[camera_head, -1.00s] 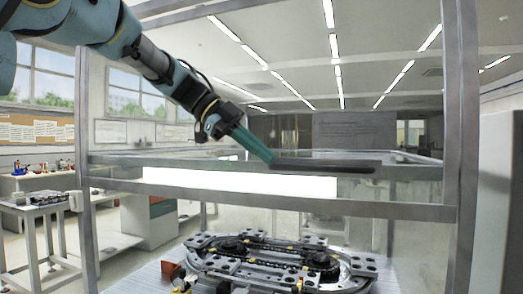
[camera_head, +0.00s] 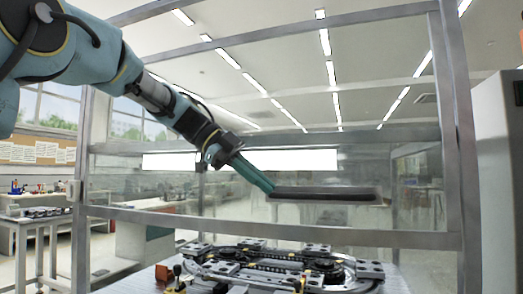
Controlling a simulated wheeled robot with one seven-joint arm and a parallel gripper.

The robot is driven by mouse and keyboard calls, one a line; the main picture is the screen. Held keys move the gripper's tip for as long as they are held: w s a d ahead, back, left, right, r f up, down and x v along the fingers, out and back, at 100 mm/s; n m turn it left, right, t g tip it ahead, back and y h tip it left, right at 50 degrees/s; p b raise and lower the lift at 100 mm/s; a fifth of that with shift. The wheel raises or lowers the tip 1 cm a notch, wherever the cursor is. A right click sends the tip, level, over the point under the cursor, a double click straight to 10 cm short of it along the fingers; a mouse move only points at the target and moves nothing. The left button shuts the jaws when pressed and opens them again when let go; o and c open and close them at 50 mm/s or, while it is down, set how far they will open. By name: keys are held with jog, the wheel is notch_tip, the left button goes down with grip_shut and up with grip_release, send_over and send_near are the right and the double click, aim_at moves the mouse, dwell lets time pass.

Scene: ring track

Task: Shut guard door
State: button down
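The guard door is a clear, glass-like panel in the metal guard frame (camera_head: 462,150). Its long dark handle (camera_head: 330,194) lies across the middle of the view, above the front rail. My gripper (camera_head: 268,188) reaches in from the upper left, with its green fingers at the handle's left end. They look to be touching it. The fingers overlap in this view, so I cannot tell whether they are shut on the handle. The panel's outer edges are hard to make out.
The ring track (camera_head: 275,262) lies on a table below, behind the front rail (camera_head: 270,227). A workbench (camera_head: 40,222) stands at the left. A light cabinet (camera_head: 498,180) stands close at the right.

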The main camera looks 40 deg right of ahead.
notch_tip(320, 180, down, 30)
jog(key=b, duration=2.7)
jog(key=shift+r, duration=0.15)
